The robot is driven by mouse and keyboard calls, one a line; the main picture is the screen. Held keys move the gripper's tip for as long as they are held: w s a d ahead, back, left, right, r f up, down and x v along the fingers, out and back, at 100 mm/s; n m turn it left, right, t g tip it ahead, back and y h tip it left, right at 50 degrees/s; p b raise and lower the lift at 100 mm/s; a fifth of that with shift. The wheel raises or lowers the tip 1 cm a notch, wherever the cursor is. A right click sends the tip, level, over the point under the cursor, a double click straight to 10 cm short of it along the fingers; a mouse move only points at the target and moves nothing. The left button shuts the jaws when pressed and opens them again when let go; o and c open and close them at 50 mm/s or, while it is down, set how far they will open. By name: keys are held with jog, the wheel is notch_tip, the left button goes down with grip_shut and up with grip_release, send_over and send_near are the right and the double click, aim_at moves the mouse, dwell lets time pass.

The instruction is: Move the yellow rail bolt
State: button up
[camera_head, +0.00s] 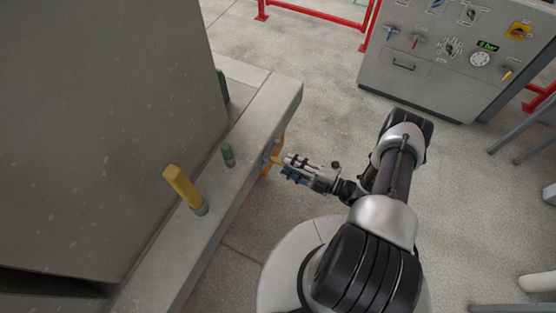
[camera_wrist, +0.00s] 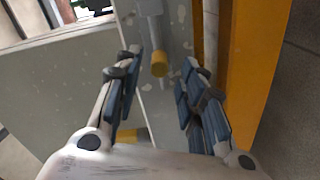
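A small yellow cylindrical knob (camera_wrist: 160,63), which looks like the rail bolt, sticks out from a grey fitting (camera_wrist: 151,8) on the side of the grey mould. In the wrist view it lies ahead of and between the two fingers of my gripper (camera_wrist: 163,75). The fingers are spread, with a gap on both sides of the knob, and I see no contact. In the head view my gripper (camera_head: 285,164) is beside the ledge edge, where a small yellow tip (camera_head: 275,159) shows at the fingertips.
A yellow upright (camera_wrist: 257,60) runs close by the right finger. A grey control cabinet (camera_head: 410,75) and red rails (camera_head: 310,14) stand behind. The floor between is clear.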

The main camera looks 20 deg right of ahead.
aim_at(278, 161)
jog(key=x, duration=0.5)
jog(key=shift+w+a, duration=0.15)
jog(key=shift+c, duration=0.4)
grip_shut()
